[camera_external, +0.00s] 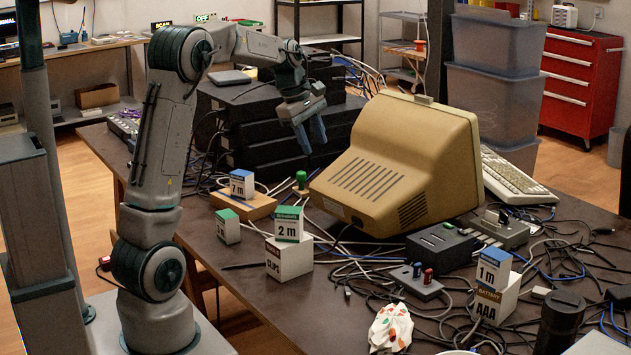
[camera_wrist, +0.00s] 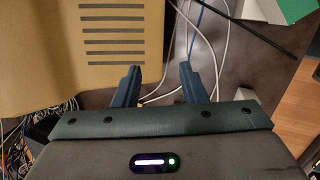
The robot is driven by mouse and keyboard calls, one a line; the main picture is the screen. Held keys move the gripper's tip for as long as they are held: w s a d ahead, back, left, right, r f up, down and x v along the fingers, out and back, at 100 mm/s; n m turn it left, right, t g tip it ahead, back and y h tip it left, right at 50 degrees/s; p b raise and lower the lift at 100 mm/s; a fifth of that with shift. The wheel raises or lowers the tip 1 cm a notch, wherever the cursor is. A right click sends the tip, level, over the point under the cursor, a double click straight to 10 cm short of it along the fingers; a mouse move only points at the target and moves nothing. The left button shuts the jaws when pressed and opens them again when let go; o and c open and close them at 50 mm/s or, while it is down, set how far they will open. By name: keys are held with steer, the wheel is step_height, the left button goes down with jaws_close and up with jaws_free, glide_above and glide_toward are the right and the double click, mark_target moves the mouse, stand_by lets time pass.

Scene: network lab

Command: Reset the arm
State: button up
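My arm rises at the left in the external view and bends over toward the table. My gripper (camera_external: 312,137) hangs above the table, in front of the stacked black boxes and left of the beige monitor. Its two fingers point down and stand apart. In the wrist view my gripper (camera_wrist: 161,85) shows both blue-grey fingers spread, with only table and cables between them. It holds nothing. The beige monitor (camera_wrist: 60,40) fills the upper left of the wrist view, and its body also shows in the external view (camera_external: 425,150).
Black boxes (camera_external: 255,140) stand at the back left. Small labelled boxes sit on the table: a "2 m" box on a CLIPS box (camera_external: 290,258), a "7 m" box (camera_external: 242,184), a green-topped box (camera_external: 228,228) and a "1 m" box (camera_external: 492,270). Loose cables cover much of the right.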

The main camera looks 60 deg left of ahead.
steer(key=s+d+m+p, duration=0.3)
steer(key=s+d+m, duration=0.5)
steer(key=s, duration=0.4)
steer(key=s+d+r+m+y+p, duration=0.1)
steer(key=s+d+m+p, duration=0.2)
steer(key=s+d+m, duration=0.6)
steer(key=s+m, duration=0.2)
steer(key=s, duration=0.1)
steer(key=shift+m+g+y, duration=0.3)
